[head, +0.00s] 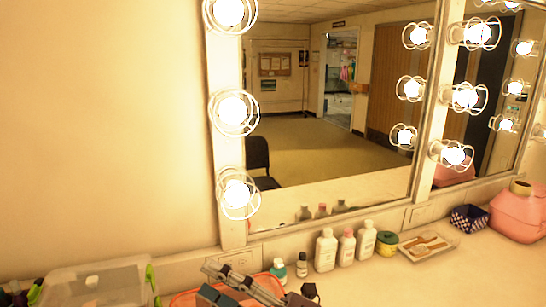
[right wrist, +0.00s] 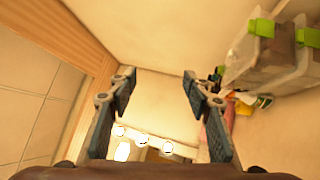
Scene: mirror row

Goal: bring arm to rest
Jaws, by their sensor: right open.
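My right gripper (head: 222,283) shows at the bottom of the head view, low in front of the counter's back edge and partly cut off by the frame. In the right wrist view its two blue-grey fingers (right wrist: 158,85) stand wide apart with nothing between them. The rest of my right arm is hidden below the frame. My left gripper is in neither view.
A clear bin (head: 80,285) with green clips stands left of the gripper. A pink tray (head: 185,299) lies partly behind it. White bottles (head: 326,250), a green jar (head: 387,243) and a brush tray (head: 428,247) stand right, below the mirror (head: 330,130).

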